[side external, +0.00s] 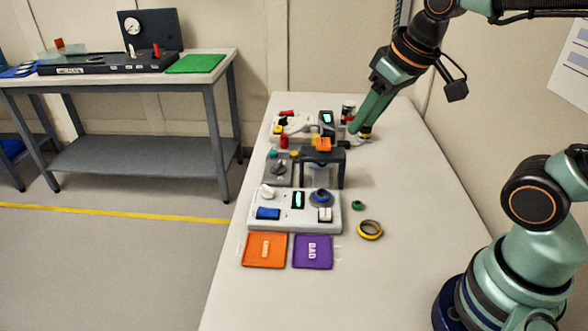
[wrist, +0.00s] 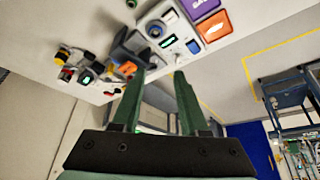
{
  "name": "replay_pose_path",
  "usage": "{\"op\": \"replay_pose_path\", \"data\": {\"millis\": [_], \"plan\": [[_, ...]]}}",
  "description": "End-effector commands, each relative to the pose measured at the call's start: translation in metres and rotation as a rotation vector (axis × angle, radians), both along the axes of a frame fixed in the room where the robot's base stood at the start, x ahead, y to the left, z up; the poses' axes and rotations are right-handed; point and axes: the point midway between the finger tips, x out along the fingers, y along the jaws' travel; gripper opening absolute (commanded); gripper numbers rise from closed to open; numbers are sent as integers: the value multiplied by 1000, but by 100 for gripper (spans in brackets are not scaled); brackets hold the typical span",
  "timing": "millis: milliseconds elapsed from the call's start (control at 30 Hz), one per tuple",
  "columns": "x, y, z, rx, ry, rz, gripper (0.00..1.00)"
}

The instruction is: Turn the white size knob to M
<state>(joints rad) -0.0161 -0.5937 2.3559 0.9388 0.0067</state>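The white knob (side external: 267,191) sits at the upper left of the pale front control panel (side external: 294,222) in the side view. Which letter it points at is too small to read. The panel also shows in the wrist view (wrist: 181,28), beyond my fingertips. A lit green display (side external: 298,200), a blue round knob (side external: 321,197), a blue button (side external: 268,213) and a white switch (side external: 325,215) share the panel. My gripper (side external: 354,130) is toward the table's far end, away from the white knob. Its fingers are apart and empty in the wrist view (wrist: 159,74).
A dark frame (side external: 338,165) with an orange top and a grey knob box (side external: 279,170) stand behind the panel. An orange pouch (side external: 264,262) and purple pouch (side external: 313,263) lie in front. A yellow-black ring (side external: 369,230) and green ring (side external: 358,205) lie right.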

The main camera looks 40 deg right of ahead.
Motion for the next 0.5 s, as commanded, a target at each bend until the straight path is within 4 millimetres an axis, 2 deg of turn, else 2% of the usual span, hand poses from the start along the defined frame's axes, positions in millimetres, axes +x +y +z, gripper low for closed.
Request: {"op": "replay_pose_path", "data": {"millis": [233,500], "plan": [[57,13,10,1,113,22,44],[121,32,-6,-2,229,42,44]]}}
